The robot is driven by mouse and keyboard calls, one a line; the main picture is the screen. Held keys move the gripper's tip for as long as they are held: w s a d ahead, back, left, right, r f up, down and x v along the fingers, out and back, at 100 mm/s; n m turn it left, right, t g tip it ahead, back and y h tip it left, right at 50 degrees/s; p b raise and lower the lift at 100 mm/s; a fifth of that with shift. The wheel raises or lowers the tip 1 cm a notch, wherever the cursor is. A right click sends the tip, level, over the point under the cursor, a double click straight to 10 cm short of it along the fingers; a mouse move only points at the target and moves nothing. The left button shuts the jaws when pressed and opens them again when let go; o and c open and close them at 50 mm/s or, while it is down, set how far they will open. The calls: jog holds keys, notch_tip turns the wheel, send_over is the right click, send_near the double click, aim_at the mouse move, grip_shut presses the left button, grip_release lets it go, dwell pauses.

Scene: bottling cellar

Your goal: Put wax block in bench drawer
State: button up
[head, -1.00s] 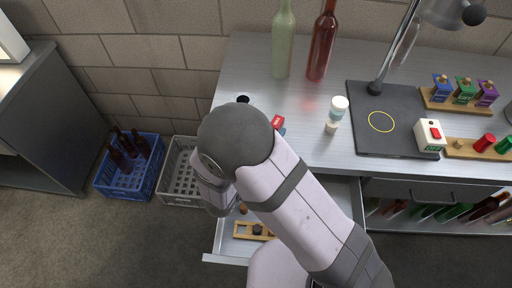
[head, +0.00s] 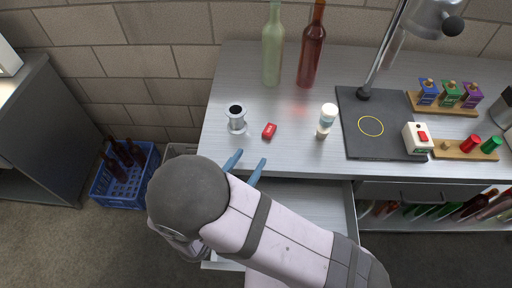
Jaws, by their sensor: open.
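The wax block (head: 269,130) appears to be the small red block with a pale mark, lying on the metal bench top near its front edge. The bench drawer (head: 318,205) is pulled out below the bench top, and my arm covers much of it. My gripper (head: 251,157) is open and empty, its two blue fingers pointing up the picture towards the bench. The fingertips are at the bench's front edge, apart from the block and a little to its lower left.
A metal spool-like cup (head: 236,118) stands left of the block, and a white-capped bottle (head: 326,120) stands right. Two tall bottles, green (head: 272,55) and red-brown (head: 311,55), stand behind. A dark mat (head: 385,140) with a lamp lies further right. A blue crate (head: 120,190) is on the floor.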

jog(key=w+d+r+m+g+h+p, duration=0.2)
jog(key=w+d+r+m+p, duration=0.2)
jog(key=w+d+r, duration=0.25)
jog(key=n+g+y, duration=0.1)
jog(key=n+y, duration=0.2)
jog(key=n, duration=0.1)
send_near(269, 130)
jog(key=shift+w+d+f, duration=0.1)
jog(key=shift+w+d, duration=0.2)
jog(key=shift+w, duration=0.2)
jog(key=shift+f+y, duration=0.25)
jog(key=shift+y, duration=0.05)
jog(key=shift+p+x, duration=0.7)
jog(key=shift+x, duration=2.9)
jog(key=shift+r, duration=0.15)
jog(key=shift+c, duration=0.3)
grip_shut()
